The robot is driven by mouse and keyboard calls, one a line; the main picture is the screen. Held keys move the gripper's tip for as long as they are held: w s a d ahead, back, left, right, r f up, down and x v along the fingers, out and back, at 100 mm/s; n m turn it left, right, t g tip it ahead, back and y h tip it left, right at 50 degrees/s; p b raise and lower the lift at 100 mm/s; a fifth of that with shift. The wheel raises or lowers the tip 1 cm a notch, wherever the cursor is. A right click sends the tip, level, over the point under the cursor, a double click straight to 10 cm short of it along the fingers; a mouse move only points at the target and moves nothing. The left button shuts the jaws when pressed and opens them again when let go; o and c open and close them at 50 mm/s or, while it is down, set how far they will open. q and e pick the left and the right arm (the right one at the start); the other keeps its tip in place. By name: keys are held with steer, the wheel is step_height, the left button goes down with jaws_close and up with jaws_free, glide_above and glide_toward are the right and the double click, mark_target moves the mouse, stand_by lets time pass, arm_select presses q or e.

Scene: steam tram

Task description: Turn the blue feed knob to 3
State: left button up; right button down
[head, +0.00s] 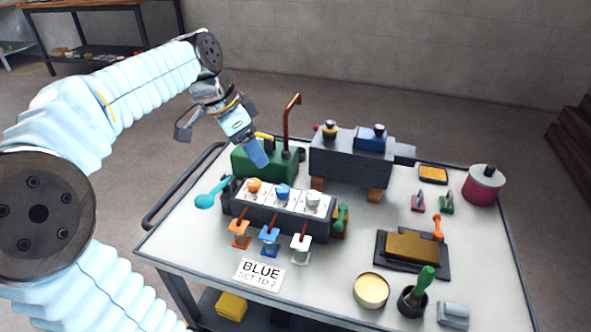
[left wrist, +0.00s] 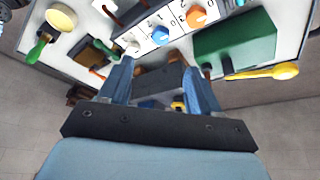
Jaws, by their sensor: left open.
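The blue feed knob (head: 283,190) sits on the middle white dial plate of a dark control block (head: 262,217), between an orange knob (head: 254,185) and a white knob (head: 313,198). In the left wrist view the blue knob (left wrist: 160,35) lies beyond the fingertips; its setting is too small to read. My left gripper (head: 257,158) is open and empty, above and behind the block near the green box, apart from the knob. It also shows in the left wrist view (left wrist: 158,72). My right gripper is out of view.
Orange, blue and white levers (head: 270,236) stand before the block. A green box with a copper pipe (head: 289,125) and a dark engine (head: 350,160) stand behind. A turquoise spoon-like tool (head: 206,200) lies left. A tin (head: 371,290) and brush pot stand front right.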

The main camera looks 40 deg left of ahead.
mark_target(281, 189)
arm_select(q)
steer(key=x, duration=1.4)
steer(key=shift+w+r, duration=0.1)
steer(key=shift+w, duration=0.1)
steer(key=c, duration=1)
steer(key=shift+b, duration=0.3)
steer(key=shift+c, duration=0.2)
